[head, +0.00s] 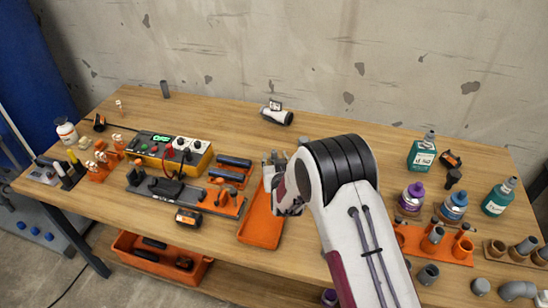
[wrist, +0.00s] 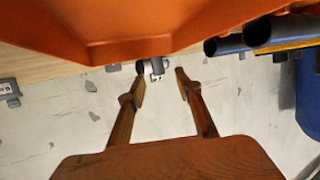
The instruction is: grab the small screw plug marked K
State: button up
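I cannot make out the letter K on any part, so I cannot tell which one is the plug named in the task. A small pale and dark cylinder with a tag (head: 277,115) lies at the back of the table near the wall. What seems to be the same part shows small and far off between the fingertips in the wrist view (wrist: 156,66). My gripper (head: 273,160) is over the far end of the orange tray (head: 260,230), partly hidden by my arm. Its fingers (wrist: 161,77) are apart in the wrist view, with nothing seen held.
Left of the tray stand a rack of dark pipes (head: 234,162) and a yellow control box (head: 182,158). Small pale-topped orange parts (head: 100,157) stand at far left. Bottles, including a green one (head: 422,153), stand at right. The back middle of the table is mostly clear.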

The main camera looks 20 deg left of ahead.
aim_at(274, 152)
jog(key=shift+w+f, duration=0.1)
jog(key=shift+w, duration=0.1)
dwell(0.3)
jog(key=shift+x, duration=2.45)
grip_shut()
